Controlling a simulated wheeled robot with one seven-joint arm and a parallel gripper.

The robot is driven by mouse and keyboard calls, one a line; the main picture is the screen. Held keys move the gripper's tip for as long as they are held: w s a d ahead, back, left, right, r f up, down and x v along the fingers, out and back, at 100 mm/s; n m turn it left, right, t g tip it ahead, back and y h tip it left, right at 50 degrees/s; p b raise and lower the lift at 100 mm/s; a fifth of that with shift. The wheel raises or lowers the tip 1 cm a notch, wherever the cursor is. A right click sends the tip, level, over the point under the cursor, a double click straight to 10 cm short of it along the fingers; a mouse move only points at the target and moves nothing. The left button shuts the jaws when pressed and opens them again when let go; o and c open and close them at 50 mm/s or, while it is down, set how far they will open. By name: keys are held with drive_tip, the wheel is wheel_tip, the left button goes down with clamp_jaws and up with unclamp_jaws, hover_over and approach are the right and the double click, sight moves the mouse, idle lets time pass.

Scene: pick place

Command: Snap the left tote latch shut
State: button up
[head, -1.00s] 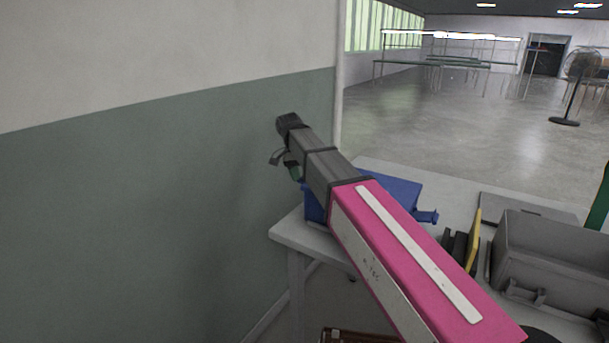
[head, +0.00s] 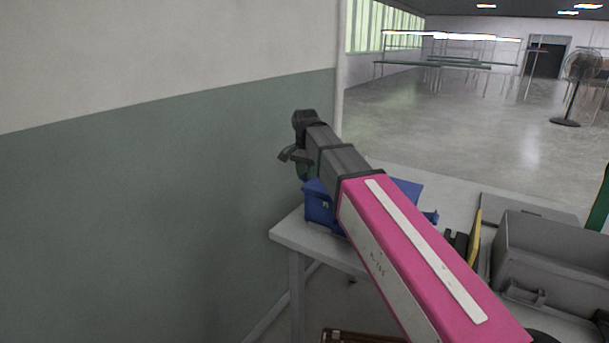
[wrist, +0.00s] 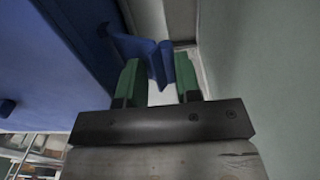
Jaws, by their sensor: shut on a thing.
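The blue tote (head: 321,209) stands on the table's left corner, mostly hidden behind my arm in the head view. Its wall fills the left of the wrist view (wrist: 45,70). A blue latch (wrist: 163,58) sticks out from the tote's side near the green fingertips. My gripper (wrist: 158,80) is shut on this left latch, with one finger on each side of it. In the head view my gripper (head: 302,170) hangs at the tote's left end, partly hidden by my wrist. The right latch (head: 431,216) sticks out at the other end.
A green and grey wall (head: 170,200) stands close to the left of my gripper. A grey case (head: 550,255) and a yellow item (head: 474,238) sit on the table (head: 290,233) to the right. Open floor lies beyond the table.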

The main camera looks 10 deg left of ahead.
drive_tip(key=shift+s+d+r+t+y, duration=0.2)
drive_tip(key=shift+d+r+t+y, duration=0.15)
drive_tip(key=shift+y, duration=0.55)
drive_tip(key=shift+s+d+r+t+y, duration=0.2)
drive_tip(key=shift+d+t+y, duration=0.2)
drive_tip(key=shift+y, duration=0.5)
drive_tip(key=o, duration=0.9)
drive_tip(key=shift+w, duration=0.1)
